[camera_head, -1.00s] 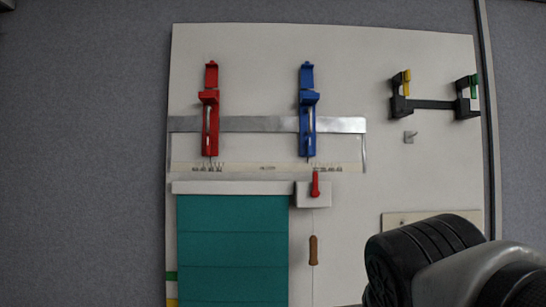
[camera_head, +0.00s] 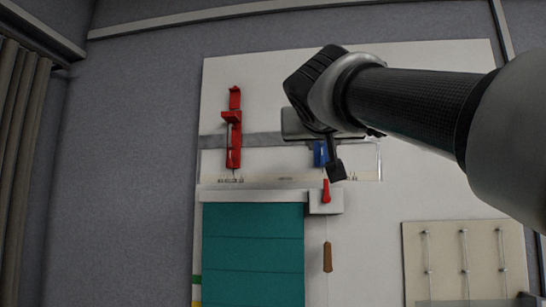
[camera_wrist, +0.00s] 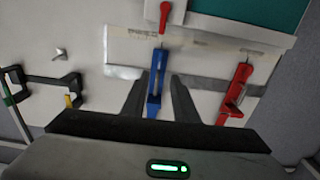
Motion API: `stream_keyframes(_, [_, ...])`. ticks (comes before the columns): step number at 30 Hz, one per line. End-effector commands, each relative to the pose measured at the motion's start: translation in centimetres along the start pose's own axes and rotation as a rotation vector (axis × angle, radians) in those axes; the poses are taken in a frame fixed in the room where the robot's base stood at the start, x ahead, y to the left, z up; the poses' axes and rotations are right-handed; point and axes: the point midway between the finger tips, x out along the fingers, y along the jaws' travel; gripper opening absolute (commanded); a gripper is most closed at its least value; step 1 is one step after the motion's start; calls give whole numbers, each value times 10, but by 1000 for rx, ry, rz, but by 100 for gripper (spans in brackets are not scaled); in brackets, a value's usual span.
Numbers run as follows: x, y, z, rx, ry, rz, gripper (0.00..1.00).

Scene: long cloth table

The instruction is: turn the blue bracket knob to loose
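The blue bracket (camera_wrist: 154,84) is fixed to the white wall board, with a thin rod running out of its end toward a strip of small printed labels (camera_wrist: 155,36). In the wrist view my gripper (camera_wrist: 159,76) is open, with one dark finger on each side of the blue bracket. I cannot tell whether either finger touches it. In the head view my gripper (camera_head: 333,158) covers most of the blue bracket; only a small blue part (camera_head: 320,152) shows. The knob's setting is too small to read.
A red bracket (camera_head: 234,128) sits to the left on the same metal bar (camera_head: 213,142). Below are a teal blind (camera_head: 253,255), a white box with a red lever (camera_head: 326,192) and a hanging brown handle (camera_head: 327,257). A panel with hooks (camera_head: 445,262) is lower right.

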Motion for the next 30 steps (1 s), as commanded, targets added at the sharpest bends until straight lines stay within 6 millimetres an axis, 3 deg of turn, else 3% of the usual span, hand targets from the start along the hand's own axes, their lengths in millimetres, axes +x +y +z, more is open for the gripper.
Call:
stream_keyframes(9, [72, 0, -1, -3, -4, 1, 27])
stream_keyframes(15, [106, 0, -2, -1, -3, 1, 27])
stream_keyframes(21, [123, 0, 0, -1, -1, 1, 27])
stream_keyframes(30, [126, 0, 1, -1, -1, 0, 27])
